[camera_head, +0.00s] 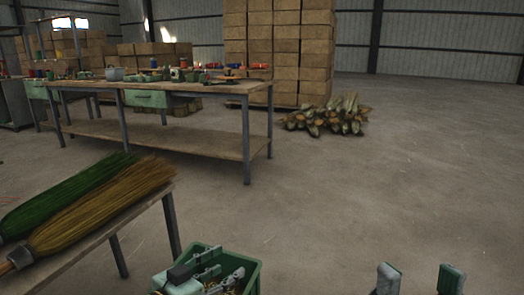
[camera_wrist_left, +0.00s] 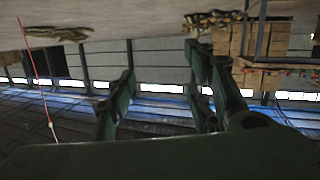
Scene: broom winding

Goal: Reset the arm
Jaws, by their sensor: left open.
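My left gripper (camera_head: 228,262) is low in the head view, in front of or over a green bin (camera_head: 256,276); I cannot tell how far it is from the bin. Its fingers are apart. In the left wrist view the dark fingers (camera_wrist_left: 160,95) are also spread, with nothing between them. That view is upside down and looks across the hall. Two fingertips of my right gripper (camera_head: 418,278) stand apart at the bottom right, with bare floor between them. Most of both arms is out of view.
A green broom (camera_head: 70,192) and a straw-coloured broom (camera_head: 110,203) lie on a near table (camera_head: 148,208) at the left. A long workbench (camera_head: 170,87) with tools stands behind. A pile of bundles (camera_head: 330,117) and stacked boxes (camera_head: 280,50) are farther back. The floor at right is clear.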

